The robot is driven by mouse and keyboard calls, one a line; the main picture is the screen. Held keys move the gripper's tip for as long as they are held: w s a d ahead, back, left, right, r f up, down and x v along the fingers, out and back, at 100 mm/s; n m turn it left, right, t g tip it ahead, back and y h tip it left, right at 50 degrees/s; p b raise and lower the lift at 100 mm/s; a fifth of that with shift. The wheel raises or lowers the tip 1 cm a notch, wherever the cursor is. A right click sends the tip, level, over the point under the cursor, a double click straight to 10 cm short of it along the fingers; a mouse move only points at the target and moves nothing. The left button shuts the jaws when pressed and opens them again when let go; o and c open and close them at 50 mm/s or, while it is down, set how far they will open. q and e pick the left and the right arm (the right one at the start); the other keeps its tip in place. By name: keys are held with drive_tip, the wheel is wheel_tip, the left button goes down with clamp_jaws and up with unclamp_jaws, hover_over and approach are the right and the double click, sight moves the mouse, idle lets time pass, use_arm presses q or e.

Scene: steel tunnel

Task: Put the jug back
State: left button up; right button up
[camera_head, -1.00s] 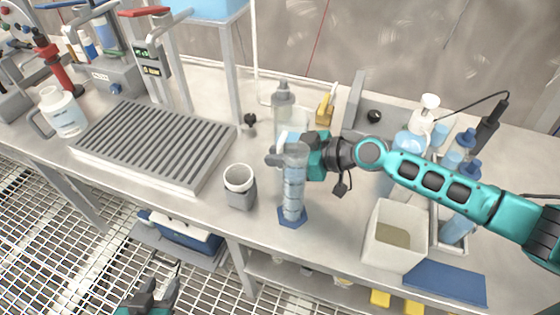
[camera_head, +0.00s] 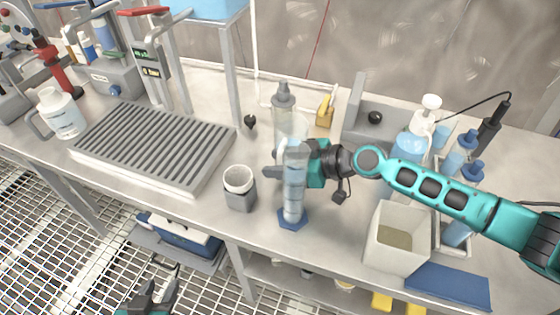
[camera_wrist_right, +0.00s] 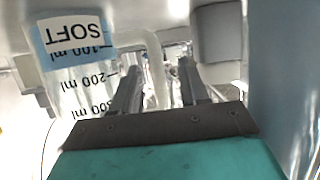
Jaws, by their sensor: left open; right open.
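A clear jug with a "SOFT" label and ml marks (camera_wrist_right: 80,80) shows close up in the right wrist view. A pale curved strip, which looks like its handle (camera_wrist_right: 156,68), lies between my right fingers. In the head view the jug is mostly hidden behind the measuring cylinder and my right gripper (camera_head: 280,163). That gripper is open, low over the bench. I cannot tell whether it touches the handle. A second jug, white with a handle (camera_head: 62,115), stands at the bench's left. My left gripper (camera_head: 158,285) is open and empty, low in front of the bench.
A tall measuring cylinder with a blue base (camera_head: 293,190) stands right in front of my right gripper. A wash bottle (camera_head: 283,108) is behind it, and a grey cup (camera_head: 240,188) to its left. A square beige container (camera_head: 397,240) is at right. A ribbed grey plate (camera_head: 150,145) covers the bench's left.

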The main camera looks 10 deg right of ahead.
drive_tip(key=shift+r, duration=0.2)
drive_tip(key=shift+s+d, duration=0.2)
drive_tip(key=shift+d, duration=0.1)
drive_tip(key=b+v, duration=0.2)
drive_tip(key=v, duration=0.9)
drive_tip(key=shift+b, duration=0.4)
drive_tip(key=shift+s+d+r, duration=0.1)
drive_tip(key=shift+d+r, duration=0.05)
